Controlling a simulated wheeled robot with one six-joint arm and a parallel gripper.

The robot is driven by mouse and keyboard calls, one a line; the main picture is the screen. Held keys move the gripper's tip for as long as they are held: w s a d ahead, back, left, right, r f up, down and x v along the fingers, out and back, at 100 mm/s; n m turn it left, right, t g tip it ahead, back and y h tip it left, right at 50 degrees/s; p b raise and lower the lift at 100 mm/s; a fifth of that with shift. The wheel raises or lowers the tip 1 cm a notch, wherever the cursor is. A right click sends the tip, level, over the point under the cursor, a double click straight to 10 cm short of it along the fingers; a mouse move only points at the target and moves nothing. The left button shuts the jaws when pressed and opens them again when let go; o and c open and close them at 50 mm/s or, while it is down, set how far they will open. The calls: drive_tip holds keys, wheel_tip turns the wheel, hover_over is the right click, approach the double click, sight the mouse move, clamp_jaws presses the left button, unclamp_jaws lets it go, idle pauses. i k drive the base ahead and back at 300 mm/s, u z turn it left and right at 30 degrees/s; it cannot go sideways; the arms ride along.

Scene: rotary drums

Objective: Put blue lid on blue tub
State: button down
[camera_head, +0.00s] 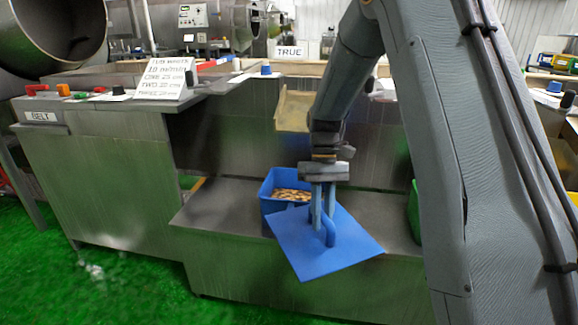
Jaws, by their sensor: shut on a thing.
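My gripper (323,208) points down and is shut on the handle of the blue lid (318,258). The lid is a flat blue square, held at an angle to the tub, in front of it and to the right in the picture. The blue tub (268,184) stands on a low steel shelf and holds several brown pieces. Its left and back rim show. The lid hides its front right part. I cannot tell whether the lid touches the tub or the shelf.
The low steel shelf (215,208) is bare to the left of the tub. A green container (414,213) stands at the right, partly hidden by my arm. A beige chute (293,109) hangs above the tub. A steel cabinet marked BELT (105,190) stands at the left.

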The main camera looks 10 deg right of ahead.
sight(281, 190)
drive_tip(key=u, duration=2.15)
drive_tip(key=i, duration=0.8)
drive_tip(key=z, duration=2.3)
drive_tip(key=i, duration=1)
